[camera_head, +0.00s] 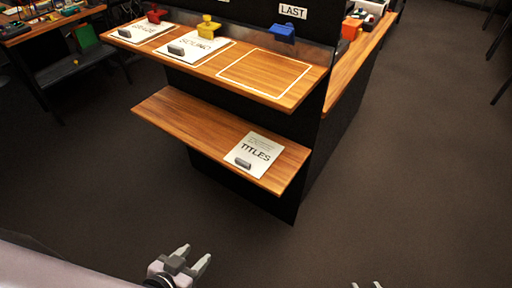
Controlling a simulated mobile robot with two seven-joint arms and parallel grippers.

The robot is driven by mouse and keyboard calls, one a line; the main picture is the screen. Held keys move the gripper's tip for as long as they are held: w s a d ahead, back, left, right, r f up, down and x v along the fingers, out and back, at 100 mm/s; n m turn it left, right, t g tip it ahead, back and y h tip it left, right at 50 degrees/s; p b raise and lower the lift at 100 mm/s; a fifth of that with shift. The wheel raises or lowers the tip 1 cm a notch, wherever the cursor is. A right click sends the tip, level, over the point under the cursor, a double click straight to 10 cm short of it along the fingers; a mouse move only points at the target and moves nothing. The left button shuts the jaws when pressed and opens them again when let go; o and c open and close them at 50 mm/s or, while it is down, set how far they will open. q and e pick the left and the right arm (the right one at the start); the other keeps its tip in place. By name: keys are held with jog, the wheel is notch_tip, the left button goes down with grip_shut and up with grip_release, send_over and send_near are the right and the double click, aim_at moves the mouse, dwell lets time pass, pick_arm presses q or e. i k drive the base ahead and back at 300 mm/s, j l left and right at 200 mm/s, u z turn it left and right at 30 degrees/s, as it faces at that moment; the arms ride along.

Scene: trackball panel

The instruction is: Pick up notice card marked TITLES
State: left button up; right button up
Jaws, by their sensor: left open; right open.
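The white notice card marked TITLES (262,147) lies flat on the right end of the lower wooden shelf (190,113). A dark grey grip block (243,163) sits on its near left edge. My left gripper (193,259) is open and empty, low in the view, in front of the shelf and well apart from the card. My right gripper (368,286) shows only its fingertips at the bottom edge, apart from each other and far from the card.
Floor is clear at front and right.

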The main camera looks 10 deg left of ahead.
aim_at(255, 155)
jog(key=l+u, duration=0.1)
jog(key=u, duration=0.55)
jog(key=i+l+u, duration=0.1)
jog(key=l+u, duration=0.85)
jog(key=l, duration=1.05)
jog(key=k+l+u, duration=0.15)
jog(key=l, duration=0.35)
jog(key=k+l, duration=0.1)
jog(key=l, duration=0.45)
jog(key=i+l, duration=0.1)
jog(key=l, duration=0.2)
jog(key=i+l, duration=0.1)
jog(key=l, duration=0.25)
jog(key=i+l, duration=0.1)
jog(key=i+u, duration=0.05)
